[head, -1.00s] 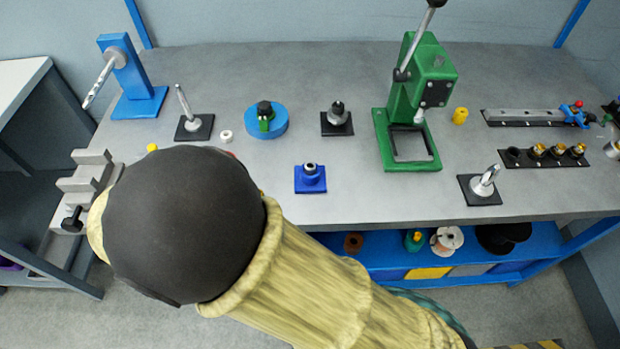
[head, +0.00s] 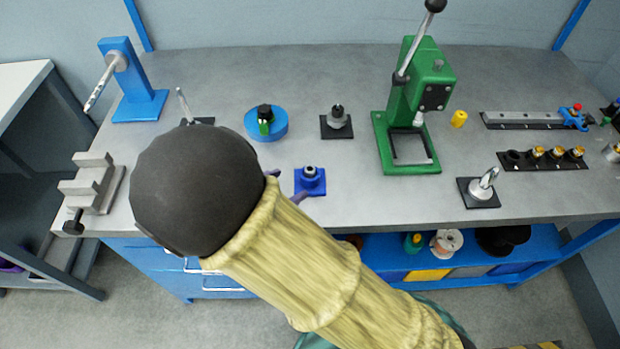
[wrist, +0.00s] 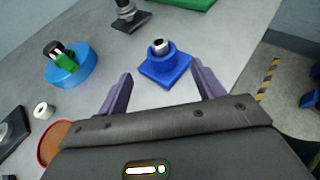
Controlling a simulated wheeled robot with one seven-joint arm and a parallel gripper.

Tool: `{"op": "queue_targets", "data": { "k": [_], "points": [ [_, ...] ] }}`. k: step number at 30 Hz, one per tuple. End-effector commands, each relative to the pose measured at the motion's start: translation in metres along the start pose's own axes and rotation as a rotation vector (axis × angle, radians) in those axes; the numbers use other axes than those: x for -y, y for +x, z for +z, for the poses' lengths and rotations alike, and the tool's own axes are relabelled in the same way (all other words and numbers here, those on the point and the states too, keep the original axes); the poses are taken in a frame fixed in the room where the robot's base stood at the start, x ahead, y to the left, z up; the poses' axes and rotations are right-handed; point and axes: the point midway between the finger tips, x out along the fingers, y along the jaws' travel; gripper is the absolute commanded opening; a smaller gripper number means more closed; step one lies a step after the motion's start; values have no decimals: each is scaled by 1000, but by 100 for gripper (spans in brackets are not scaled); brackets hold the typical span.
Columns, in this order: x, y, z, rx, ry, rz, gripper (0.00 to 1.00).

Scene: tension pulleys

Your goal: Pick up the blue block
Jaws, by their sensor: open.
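The blue block (head: 311,187) sits on the grey bench near its front edge. It has a square base and a round blue cup holding a metal piece with a dark hole. In the wrist view, the blue block (wrist: 165,72) is upright ahead of my gripper (wrist: 162,70), roughly centred between the two purple fingers. My gripper (head: 288,184) is open and empty, just left of the block in the head view. My arm covers most of the gripper there. I cannot tell whether a finger touches the block.
A blue round holder (head: 266,133) with a green and black piece stands back left. A dark plate with a metal fitting (head: 337,122) is behind the block. The green press (head: 412,115) stands to the right. A grey stepped fixture (head: 92,184) is at the left edge.

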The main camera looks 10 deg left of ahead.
Motion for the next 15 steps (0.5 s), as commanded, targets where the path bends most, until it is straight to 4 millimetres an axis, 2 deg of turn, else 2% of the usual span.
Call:
{"op": "queue_targets", "data": {
  "k": [1, 4, 15],
  "points": [
    [1, 9, 1, 2, -1, -5, 68],
    [0, 18, 0, 0, -1, -2, 68],
    [0, 22, 0, 0, 0, -1, 68]
  ]
}}
